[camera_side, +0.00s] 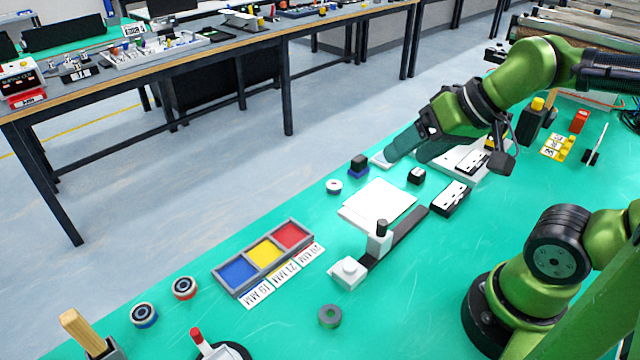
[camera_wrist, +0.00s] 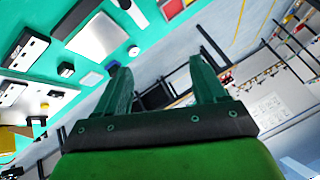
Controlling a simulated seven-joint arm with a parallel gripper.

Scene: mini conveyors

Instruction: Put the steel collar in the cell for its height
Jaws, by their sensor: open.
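A pale steel-looking ring (camera_side: 334,186) lies flat on the green bench left of the white plate; it also shows ahead of the fingers in the wrist view (camera_wrist: 134,50). A darker grey ring (camera_side: 329,316) lies near the front; I cannot tell for certain which is the steel collar. The three-cell tray (camera_side: 233,291) has blue, yellow and red cells, all empty, with printed mm labels (camera_side: 283,275) along its near side. My gripper (camera_side: 408,150) is open and empty, above the far part of the bench, apart from both rings. Its fingers show in the wrist view (camera_wrist: 162,82).
A white gauge-like fixture (camera_side: 348,272) with a dark rail stands between tray and arm. The white plate (camera_side: 378,203), a black block on a blue base (camera_side: 358,166) and black-white boxes (camera_side: 451,198) are nearby. Two ringed parts (camera_side: 144,315) (camera_side: 185,288) lie left of the tray.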

